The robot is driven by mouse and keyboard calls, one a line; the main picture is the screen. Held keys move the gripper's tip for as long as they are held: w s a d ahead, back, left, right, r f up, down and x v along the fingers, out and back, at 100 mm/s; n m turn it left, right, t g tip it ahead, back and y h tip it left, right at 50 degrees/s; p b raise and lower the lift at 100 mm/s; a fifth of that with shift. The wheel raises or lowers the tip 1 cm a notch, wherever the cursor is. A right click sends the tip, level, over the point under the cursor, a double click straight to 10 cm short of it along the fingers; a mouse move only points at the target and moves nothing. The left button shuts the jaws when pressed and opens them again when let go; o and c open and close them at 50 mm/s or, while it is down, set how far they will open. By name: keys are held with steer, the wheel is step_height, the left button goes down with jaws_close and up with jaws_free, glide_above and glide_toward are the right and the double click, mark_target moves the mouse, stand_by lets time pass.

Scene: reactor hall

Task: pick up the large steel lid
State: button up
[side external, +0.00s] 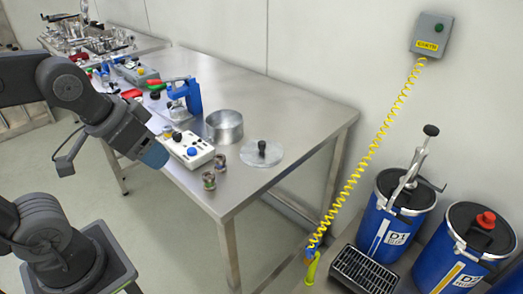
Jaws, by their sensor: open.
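The large steel lid (275,158) is a flat round disc with a black knob at its middle. It lies flat on the steel table (290,100) near the front right corner, to the right of an open steel pot (225,127). My gripper (156,156) is at the left, by the table's front edge, well apart from the lid. A white control box stands between them. The gripper is open, and its fingertips are hard to make out at this size. Nothing shows held in it.
The white box with buttons (188,150), two small jars (214,172) and a blue clamp device (190,97) stand left of the lid. Blue drums (384,240) stand at right, near a coiled yellow cable (376,138). The table right of the lid is clear.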

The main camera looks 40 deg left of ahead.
steer(key=w+r+n+g, duration=0.2)
steer(key=w+r+n, duration=0.2)
steer(key=w, duration=0.6)
steer(key=n+g, duration=0.4)
steer(key=n, duration=0.8)
glide_above(262, 142)
step_height(262, 142, down, 17)
steer(key=shift+a+f, duration=0.1)
steer(key=shift+a, duration=0.05)
steer(key=shift+d+f, duration=0.15)
steer(key=shift+f, duration=1.3)
steer(key=shift+d+f, duration=0.1)
steer(key=shift+f, duration=1.3)
steer(key=shift+c, duration=0.4)
steer(key=shift+r, duration=0.1)
jaws_close()
